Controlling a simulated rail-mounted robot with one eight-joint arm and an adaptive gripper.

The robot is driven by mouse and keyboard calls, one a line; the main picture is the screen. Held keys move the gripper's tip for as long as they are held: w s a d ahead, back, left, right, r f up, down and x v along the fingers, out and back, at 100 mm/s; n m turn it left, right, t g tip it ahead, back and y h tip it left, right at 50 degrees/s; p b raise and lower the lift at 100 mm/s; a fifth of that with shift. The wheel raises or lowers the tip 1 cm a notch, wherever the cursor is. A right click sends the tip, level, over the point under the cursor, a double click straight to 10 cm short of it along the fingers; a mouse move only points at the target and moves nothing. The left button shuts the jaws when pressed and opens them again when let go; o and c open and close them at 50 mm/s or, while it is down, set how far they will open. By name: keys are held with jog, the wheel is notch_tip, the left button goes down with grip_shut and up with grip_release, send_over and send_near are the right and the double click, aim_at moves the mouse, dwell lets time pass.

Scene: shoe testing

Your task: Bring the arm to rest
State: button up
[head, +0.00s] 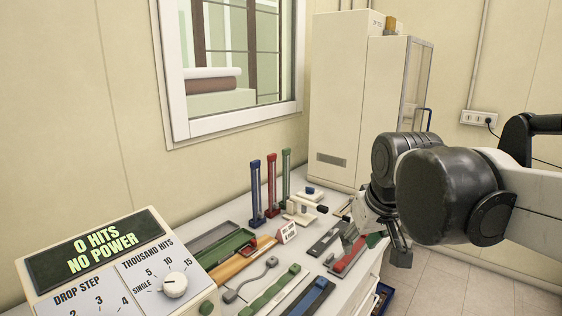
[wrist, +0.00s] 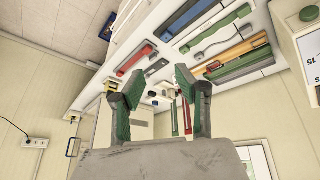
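My gripper (head: 378,232) hangs over the right part of the bench in the head view, with its dark wrist and arm links to its right. In the wrist view the two green-padded fingers of my gripper (wrist: 158,88) stand well apart with nothing held between them. Bench items show in the background beyond the fingers. The fingertips are partly hard to make out in the head view.
The white bench (head: 213,278) carries a control box (head: 103,267), a green tray (head: 226,248), red, blue and green upright posts (head: 271,184), and several flat tools. A tall cabinet (head: 342,95) stands behind. Open floor (head: 467,280) lies at right.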

jog(key=s+d+f+m+t, duration=0.1)
jog(key=s+d+f, duration=0.1)
jog(key=s+f, duration=0.2)
jog(key=s+d+f+m+t, duration=0.1)
jog(key=s+d+f, duration=0.1)
jog(key=s+f, duration=0.3)
jog(key=s, duration=0.4)
jog(key=shift+d+m+b, duration=0.15)
jog(key=shift+m+b, duration=0.15)
jog(key=shift+b, duration=0.05)
